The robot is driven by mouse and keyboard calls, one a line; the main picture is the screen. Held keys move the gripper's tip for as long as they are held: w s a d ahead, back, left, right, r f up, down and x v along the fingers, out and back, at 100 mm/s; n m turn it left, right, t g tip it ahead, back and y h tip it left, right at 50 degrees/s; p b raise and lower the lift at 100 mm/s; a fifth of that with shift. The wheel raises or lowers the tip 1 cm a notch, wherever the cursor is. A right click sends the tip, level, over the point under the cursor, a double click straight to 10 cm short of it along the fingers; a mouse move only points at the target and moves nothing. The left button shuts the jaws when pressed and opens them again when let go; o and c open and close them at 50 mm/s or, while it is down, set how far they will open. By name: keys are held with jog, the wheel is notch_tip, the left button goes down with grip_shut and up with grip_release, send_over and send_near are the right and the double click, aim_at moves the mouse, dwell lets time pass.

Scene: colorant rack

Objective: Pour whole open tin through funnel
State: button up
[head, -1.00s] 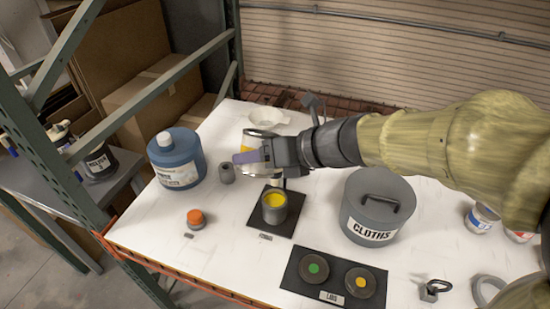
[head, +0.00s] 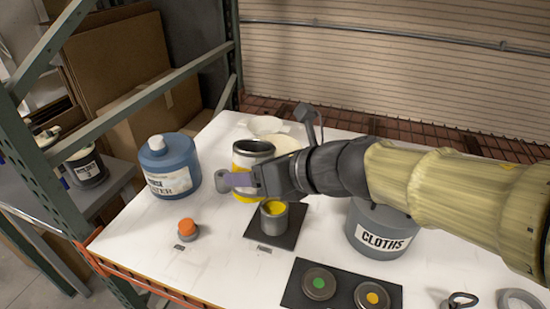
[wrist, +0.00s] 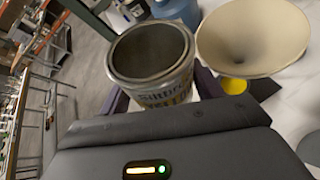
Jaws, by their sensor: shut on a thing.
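My gripper (head: 240,181) is shut on an open tin (head: 253,159) with a white and yellow label. In the wrist view the tin (wrist: 155,85) sits between the fingers, its dark grey open mouth facing the camera; I see no paint inside. A wide cream funnel (wrist: 250,40) lies to the right of the tin there, apart from it. In the head view a cream shape (head: 287,143), probably the funnel, shows behind the tin. A small grey pot (head: 273,223) with yellow paint stands on a black mat (head: 268,240), below and nearer than my gripper.
A blue tub (head: 168,165) and an orange-capped item (head: 187,229) stand at left. A grey cloths bin (head: 378,232) is under my arm. A black board with two lids (head: 310,282) lies in front.

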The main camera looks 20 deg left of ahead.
jog(key=shift+n+t, duration=0.9)
jog(key=f+b, duration=0.1)
jog(key=b, duration=0.2)
jog(key=s+f+b, duration=0.1)
jog(key=f+b, duration=0.1)
jog(key=b, duration=0.1)
jog(key=f+b, duration=0.2)
jog(key=b, duration=0.2)
jog(key=shift+s, duration=0.3)
jog(key=shift+a+y, duration=0.15)
jog(key=shift+y, duration=0.15)
